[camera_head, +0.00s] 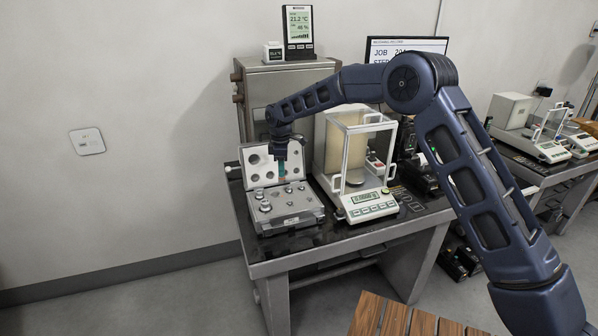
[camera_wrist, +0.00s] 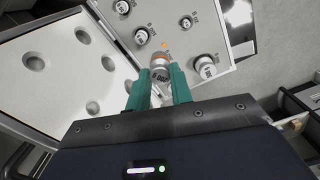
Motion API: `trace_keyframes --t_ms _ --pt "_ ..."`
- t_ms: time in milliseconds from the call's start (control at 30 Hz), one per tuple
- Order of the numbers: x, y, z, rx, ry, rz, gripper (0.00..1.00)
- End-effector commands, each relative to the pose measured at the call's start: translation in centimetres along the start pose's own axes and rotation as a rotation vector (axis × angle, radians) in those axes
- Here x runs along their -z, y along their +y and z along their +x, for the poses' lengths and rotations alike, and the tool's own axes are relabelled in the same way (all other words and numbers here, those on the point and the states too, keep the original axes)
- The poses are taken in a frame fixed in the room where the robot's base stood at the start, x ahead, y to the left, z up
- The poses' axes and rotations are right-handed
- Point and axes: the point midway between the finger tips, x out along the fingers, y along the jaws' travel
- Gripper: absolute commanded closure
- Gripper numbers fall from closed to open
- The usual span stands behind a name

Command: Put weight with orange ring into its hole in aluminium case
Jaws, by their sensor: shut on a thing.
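The weight with the orange ring (camera_wrist: 160,60) is a small metal cylinder between the green fingertips of my gripper (camera_wrist: 158,82), which is shut on it. In the head view my gripper (camera_head: 282,166) points down above the rear part of the open aluminium case (camera_head: 291,218); the weight cannot be made out there. In the wrist view the case's base panel (camera_wrist: 205,22) carries several other weights in their holes. A small orange mark (camera_wrist: 164,44) shows on the panel just beyond the held weight. Whether the weight touches the panel cannot be told.
The case's lid (camera_head: 258,168) stands open behind the base, with round hollows in it. A balance (camera_head: 368,207) with a glass shield stands close to the right of the case. The dark tabletop (camera_head: 290,243) has a narrow free strip in front.

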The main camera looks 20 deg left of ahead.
Motion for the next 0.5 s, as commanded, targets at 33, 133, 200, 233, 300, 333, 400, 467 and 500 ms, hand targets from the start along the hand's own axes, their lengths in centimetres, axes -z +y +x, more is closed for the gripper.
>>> trace_keyframes --t_ms 33,133,200,233,300,333,400,467,500 --pt "0.9 0.3 0.1 -0.002 0.001 -0.048 1.0" --pt "2.2 0.7 0.3 -0.001 -0.001 -0.132 1.0" --pt "2.7 0.9 0.3 -0.002 -0.001 -0.171 1.0" --pt "2.9 1.0 0.3 -0.002 -0.001 -0.182 1.0" --pt "3.1 1.0 0.3 -0.002 -0.001 -0.201 1.0" --pt "3.2 1.0 0.4 -0.002 -0.001 -0.205 1.0" --pt "3.2 1.1 0.5 -0.001 -0.002 -0.209 1.0" --pt "3.2 1.1 0.7 -0.001 -0.002 -0.209 1.0" --pt "3.2 1.0 0.8 -0.001 -0.002 -0.209 1.0"
